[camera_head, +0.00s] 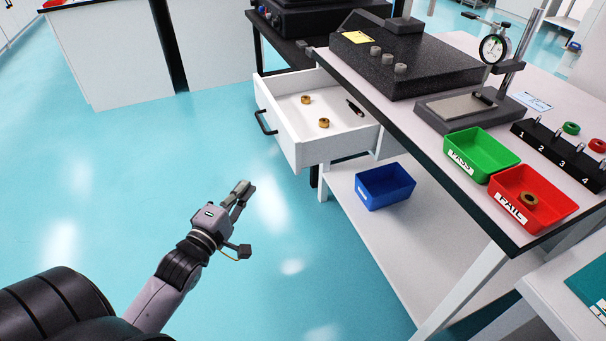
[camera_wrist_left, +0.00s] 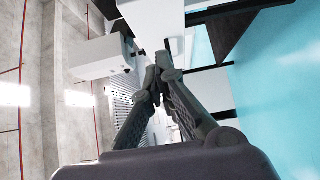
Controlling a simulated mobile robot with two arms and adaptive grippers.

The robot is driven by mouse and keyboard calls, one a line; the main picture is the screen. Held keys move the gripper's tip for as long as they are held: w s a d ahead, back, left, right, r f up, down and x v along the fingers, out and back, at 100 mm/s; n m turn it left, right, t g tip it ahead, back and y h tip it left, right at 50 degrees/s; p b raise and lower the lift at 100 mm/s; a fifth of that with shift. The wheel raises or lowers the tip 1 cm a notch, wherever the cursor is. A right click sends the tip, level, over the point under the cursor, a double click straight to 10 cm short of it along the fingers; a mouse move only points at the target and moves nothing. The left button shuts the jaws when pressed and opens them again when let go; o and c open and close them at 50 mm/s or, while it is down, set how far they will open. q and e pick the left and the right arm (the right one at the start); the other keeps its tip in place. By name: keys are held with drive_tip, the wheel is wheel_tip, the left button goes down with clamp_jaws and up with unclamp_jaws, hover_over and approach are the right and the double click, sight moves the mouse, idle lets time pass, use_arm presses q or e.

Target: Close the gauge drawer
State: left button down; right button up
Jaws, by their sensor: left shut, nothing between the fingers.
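The white gauge drawer (camera_head: 290,135) stands pulled out from under the bench in the head view. Its black bar handle (camera_head: 264,122) is on its left front face. Two brass rings (camera_head: 324,123) and a small dark pen-like item (camera_head: 355,107) lie inside. My left gripper (camera_head: 243,192) is in front of the drawer, below the handle in the picture and apart from it. Its fingers are shut and empty. In the left wrist view the shut fingertips (camera_wrist_left: 155,80) show, with a white box-like shape (camera_wrist_left: 100,57) beyond. My right gripper is not in view.
A blue bin (camera_head: 385,186) sits on the lower shelf. On the bench stand a green bin (camera_head: 481,154), a red bin (camera_head: 534,198) with a brass ring, a dial gauge stand (camera_head: 493,50) and a granite block (camera_head: 405,65). The teal floor (camera_head: 130,180) left of the drawer is clear.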

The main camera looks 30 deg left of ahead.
use_arm(q)
drive_tip(key=b, duration=0.2)
approach(288, 147)
drive_tip(key=w+a, duration=0.2)
drive_tip(key=a, duration=0.1)
drive_tip(key=shift+w+d+r, duration=0.1)
drive_tip(key=shift+w+d, duration=1.05)
drive_tip(key=shift+w, duration=0.25)
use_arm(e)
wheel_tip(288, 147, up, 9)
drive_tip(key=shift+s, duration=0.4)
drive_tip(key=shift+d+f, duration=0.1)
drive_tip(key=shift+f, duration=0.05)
